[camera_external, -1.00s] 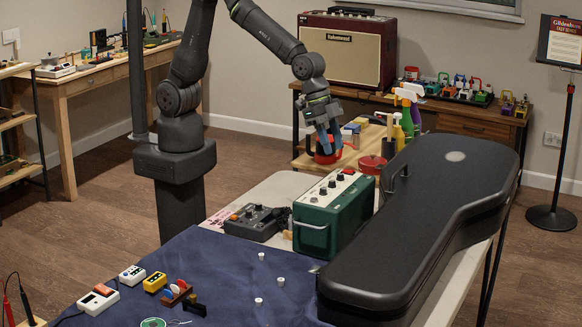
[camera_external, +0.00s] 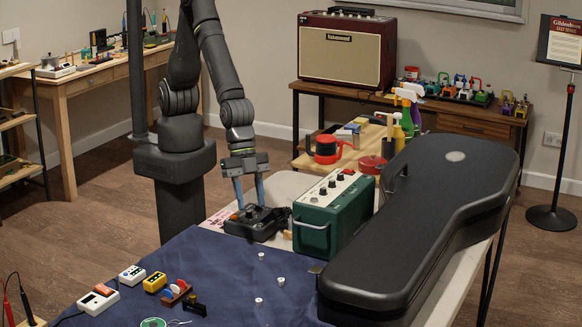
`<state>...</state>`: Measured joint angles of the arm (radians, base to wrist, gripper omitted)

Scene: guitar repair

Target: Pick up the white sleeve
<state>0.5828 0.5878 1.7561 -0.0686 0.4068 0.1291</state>
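Three small white pieces lie apart on the dark blue cloth (camera_external: 220,280): a far one (camera_external: 261,256), a right one (camera_external: 281,281) and a near one (camera_external: 258,301). They look like short sleeves or caps, but are too small to tell apart. My gripper (camera_external: 251,204) points down with its two blue fingers spread and nothing seen between them. It appears over or just behind the dark pedal box (camera_external: 254,224), farther back than the white pieces. Its exact height is hard to tell.
A green amplifier (camera_external: 334,214) stands right of the pedal box. A large black guitar case (camera_external: 425,225) fills the table's right side. Yellow and white small boxes (camera_external: 155,282) and a green spool (camera_external: 153,322) lie at the front left. The cloth between is clear.

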